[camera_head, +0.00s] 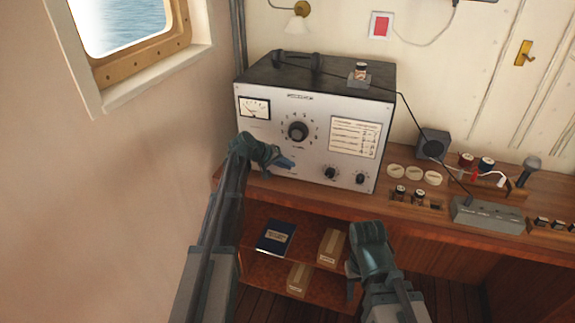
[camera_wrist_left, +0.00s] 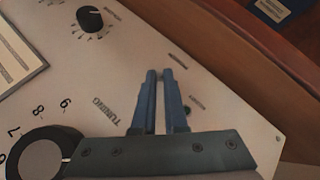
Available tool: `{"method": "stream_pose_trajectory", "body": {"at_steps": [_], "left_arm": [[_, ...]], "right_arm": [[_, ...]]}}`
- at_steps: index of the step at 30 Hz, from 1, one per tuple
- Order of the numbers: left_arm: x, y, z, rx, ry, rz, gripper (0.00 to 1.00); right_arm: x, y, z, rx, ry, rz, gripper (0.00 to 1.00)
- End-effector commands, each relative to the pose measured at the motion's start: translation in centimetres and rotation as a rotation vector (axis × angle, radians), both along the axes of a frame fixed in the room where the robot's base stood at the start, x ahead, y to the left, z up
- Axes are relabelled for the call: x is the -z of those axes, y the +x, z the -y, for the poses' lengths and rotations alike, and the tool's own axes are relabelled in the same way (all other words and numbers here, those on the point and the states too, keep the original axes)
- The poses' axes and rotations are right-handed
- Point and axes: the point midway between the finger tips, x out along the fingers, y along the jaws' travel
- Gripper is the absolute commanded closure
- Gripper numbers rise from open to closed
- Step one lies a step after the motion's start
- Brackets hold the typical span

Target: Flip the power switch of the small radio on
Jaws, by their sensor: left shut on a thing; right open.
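The radio (camera_head: 312,108) is a box with a pale front panel and a dark top, standing on the wooden desk. Its front has a meter, a large tuning dial (camera_head: 298,131), a white chart and two small black knobs. My left gripper (camera_head: 286,163) is at the lower left of this front. In the left wrist view its blue fingers (camera_wrist_left: 160,76) are close together against the panel, with small printed labels beside them. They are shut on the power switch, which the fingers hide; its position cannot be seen. My right gripper (camera_head: 354,285) is open and empty, below the desk edge.
A shelf under the desk holds a blue book (camera_head: 275,238) and small boxes (camera_head: 331,247). Right of the radio are a small dark speaker (camera_head: 433,145), round pale discs, spools and a grey block (camera_head: 487,214) with a cable. The wall and window are at left.

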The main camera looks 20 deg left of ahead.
Motion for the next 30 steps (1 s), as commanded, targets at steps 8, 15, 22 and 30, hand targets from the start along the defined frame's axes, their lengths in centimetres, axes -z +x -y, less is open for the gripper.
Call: {"method": "stream_pose_trajectory", "body": {"at_steps": [8,15,22,30], "left_arm": [[0.0,0.0,0.0,0.001,0.001,0.0,0.78],[-0.4,-0.3,-0.2,-0.001,0.0,0.001,0.78],[-3.5,-2.5,-1.9,-0.003,-0.001,0.001,0.78],[-7.2,-5.8,-4.6,-0.002,0.0,0.0,0.78]], "right_arm": [[0.0,0.0,0.0,0.0,0.0,0.0,0.5],[-0.4,0.0,0.0,0.0,0.0,0.0,0.5],[-3.5,0.0,0.0,-0.001,0.0,0.0,0.5],[-7.2,0.0,0.0,-0.002,0.0,0.0,0.5]]}}
